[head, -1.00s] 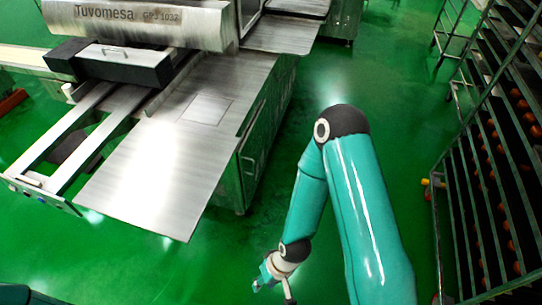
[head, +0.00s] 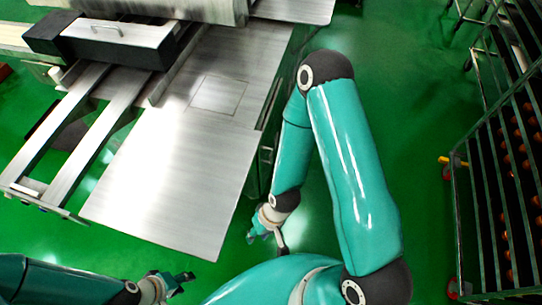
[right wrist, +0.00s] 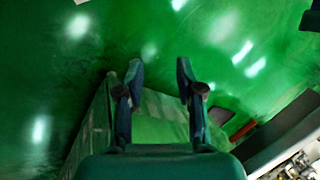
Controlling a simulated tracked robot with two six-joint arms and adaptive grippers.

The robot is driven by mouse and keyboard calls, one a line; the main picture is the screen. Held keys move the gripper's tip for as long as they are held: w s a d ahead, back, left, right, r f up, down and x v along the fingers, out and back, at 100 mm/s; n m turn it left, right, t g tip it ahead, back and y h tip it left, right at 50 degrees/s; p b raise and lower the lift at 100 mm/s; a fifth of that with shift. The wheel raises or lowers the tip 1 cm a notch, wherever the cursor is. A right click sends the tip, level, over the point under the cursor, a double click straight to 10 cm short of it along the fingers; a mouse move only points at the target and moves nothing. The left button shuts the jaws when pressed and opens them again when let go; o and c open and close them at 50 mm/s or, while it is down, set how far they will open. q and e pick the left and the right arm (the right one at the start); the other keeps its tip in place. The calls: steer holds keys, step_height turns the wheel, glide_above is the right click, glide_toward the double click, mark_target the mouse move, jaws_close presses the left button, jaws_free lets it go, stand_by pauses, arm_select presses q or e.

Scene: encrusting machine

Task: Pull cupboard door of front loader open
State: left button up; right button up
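The front loader (head: 170,150) is a steel unit with a flat top plate at the left of the head view. Its cupboard side with the door (head: 264,160) faces right and shows as a narrow dark strip. My right arm hides part of it, and I cannot tell if the door is shut. My right gripper (head: 265,240) hangs low beside the plate's near right corner, apart from the door as far as I can see. In the right wrist view its two fingers (right wrist: 160,75) are spread with nothing between them. My left gripper (head: 182,281) is at the bottom left; its opening is unclear.
A rack with trays of orange-brown pieces (head: 515,170) stands at the right, with wheels near the floor. Two steel rails (head: 75,135) stick out at the loader's left.

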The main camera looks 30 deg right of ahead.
steer(key=w+d+f+m+y+b, duration=0.2)
steer(key=w+d+f+m+b, duration=0.25)
steer(key=f+b, duration=0.25)
steer(key=w+d+f+m+y+b, duration=0.1)
steer(key=w+d+f+m+b, duration=0.3)
steer(key=d+f+m+b, duration=0.25)
steer(key=w+d+f+m+y+b, duration=0.25)
steer(key=w+f+m+b, duration=0.25)
steer(key=f+b, duration=0.3)
steer(key=w+d+m+t+y+b, duration=0.1)
steer(key=w+d+m+t+b, duration=0.25)
steer(key=d, duration=0.35)
steer(key=w+d+m+t+y+b, duration=0.2)
steer(key=w+d+m+t+b, duration=0.15)
steer(key=d, duration=0.35)
steer(key=s+d+r+t+y+b, duration=0.25)
steer(key=d+r+b, duration=0.2)
steer(key=d, duration=0.55)
steer(key=shift+m+t+h, duration=0.3)
steer(key=shift+t+h, duration=0.1)
steer(key=shift+t, duration=0.05)
steer(key=b+x, duration=0.3)
steer(key=x, duration=1.4)
steer(key=shift+d+f, duration=0.1)
steer(key=shift+f, duration=0.05)
steer(key=shift+c, duration=0.2)
